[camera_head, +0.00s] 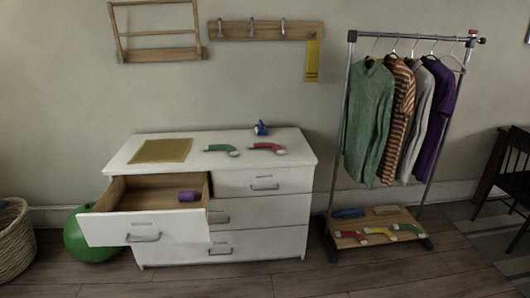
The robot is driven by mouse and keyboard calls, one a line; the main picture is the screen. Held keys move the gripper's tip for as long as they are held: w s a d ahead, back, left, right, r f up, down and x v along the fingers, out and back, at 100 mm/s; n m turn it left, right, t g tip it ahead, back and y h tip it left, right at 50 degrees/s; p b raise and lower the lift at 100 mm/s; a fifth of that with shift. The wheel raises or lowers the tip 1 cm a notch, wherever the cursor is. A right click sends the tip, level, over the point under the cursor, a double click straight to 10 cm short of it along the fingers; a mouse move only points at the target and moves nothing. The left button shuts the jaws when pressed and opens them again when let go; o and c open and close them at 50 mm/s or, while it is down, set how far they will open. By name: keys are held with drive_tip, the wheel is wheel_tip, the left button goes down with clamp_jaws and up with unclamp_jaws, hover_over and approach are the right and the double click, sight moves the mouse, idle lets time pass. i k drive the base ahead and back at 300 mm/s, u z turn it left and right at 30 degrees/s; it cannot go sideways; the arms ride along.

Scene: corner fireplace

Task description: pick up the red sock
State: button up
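A red sock (266,148) with a pale end lies on top of the white dresser (262,213), near its right side. A green sock (221,149) lies to its left, apart from it. A second red sock (351,236), also with a pale patch, lies on the front of the wooden base shelf of the clothes rack (372,221). A yellow sock (380,233) and a green sock (408,230) lie to its right. My gripper is not in view.
The dresser's upper left drawer (142,225) is pulled out, with a purple roll (188,196) inside. A yellow mat (160,151) and a small blue object (261,128) are on the dresser top. A green ball (86,240) and a wicker basket (14,240) stand left. Floor in front is clear.

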sight(279, 150)
drive_tip(key=u, duration=0.85)
drive_tip(key=i, duration=0.95)
drive_tip(key=z, duration=0.1)
